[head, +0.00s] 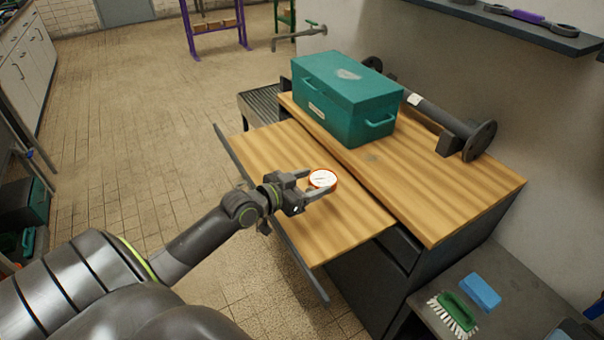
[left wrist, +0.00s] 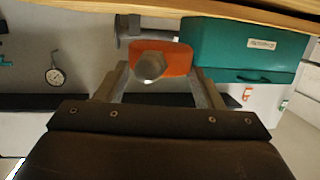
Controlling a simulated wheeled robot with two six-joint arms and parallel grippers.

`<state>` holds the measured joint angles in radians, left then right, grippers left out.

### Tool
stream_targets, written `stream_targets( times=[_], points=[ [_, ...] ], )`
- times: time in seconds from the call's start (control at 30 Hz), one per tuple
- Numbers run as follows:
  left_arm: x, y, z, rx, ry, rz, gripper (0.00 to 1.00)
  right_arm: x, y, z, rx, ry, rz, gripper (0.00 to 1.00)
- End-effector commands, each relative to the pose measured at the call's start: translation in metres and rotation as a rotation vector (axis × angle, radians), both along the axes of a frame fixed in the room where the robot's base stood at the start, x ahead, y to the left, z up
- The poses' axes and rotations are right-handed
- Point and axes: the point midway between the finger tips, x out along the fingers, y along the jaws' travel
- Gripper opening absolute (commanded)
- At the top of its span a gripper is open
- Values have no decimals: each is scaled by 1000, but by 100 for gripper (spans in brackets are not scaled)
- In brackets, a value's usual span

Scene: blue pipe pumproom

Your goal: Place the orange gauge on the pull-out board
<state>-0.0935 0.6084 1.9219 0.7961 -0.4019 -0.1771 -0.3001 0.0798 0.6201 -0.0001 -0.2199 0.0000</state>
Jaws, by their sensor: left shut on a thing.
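The orange gauge (head: 322,179) has a white round dial facing up and an orange rim. My left gripper (head: 317,183) is shut on it, with one finger on each side. In the head view the gauge shows over the pull-out board (head: 262,150), near the side by the cabinet top. I cannot tell whether it touches the board or hangs a little above it. In the left wrist view the orange body (left wrist: 180,58) and its grey hex fitting (left wrist: 150,67) show between the fingers. My right gripper is not in view.
A teal toolbox (head: 343,97) and a dark flanged pipe (head: 436,113) stand on the wooden cabinet top (head: 450,195). A lower surface at right holds a green brush (head: 457,308) and a blue block (head: 480,291). The board is otherwise clear.

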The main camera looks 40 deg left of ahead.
Motion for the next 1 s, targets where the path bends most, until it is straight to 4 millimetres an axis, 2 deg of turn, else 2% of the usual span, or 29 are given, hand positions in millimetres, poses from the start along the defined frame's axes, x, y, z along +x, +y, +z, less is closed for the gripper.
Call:
stream_targets(
  times=[0.17, 0.5, 0.63, 0.83, 1.0],
  points=[
    [8, 14, -1, 0, -2, 49, 33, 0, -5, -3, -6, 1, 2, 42],
    [9, 16, -57, -3, 0, 58, 33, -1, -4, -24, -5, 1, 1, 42],
    [9, 16, -67, -3, 1, 57, 33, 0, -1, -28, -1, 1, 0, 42],
    [9, 16, -95, -3, 1, 57, 33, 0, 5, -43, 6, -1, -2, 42],
    [9, 16, -100, -1, -1, 56, 33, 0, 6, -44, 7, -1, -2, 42]
  ],
)
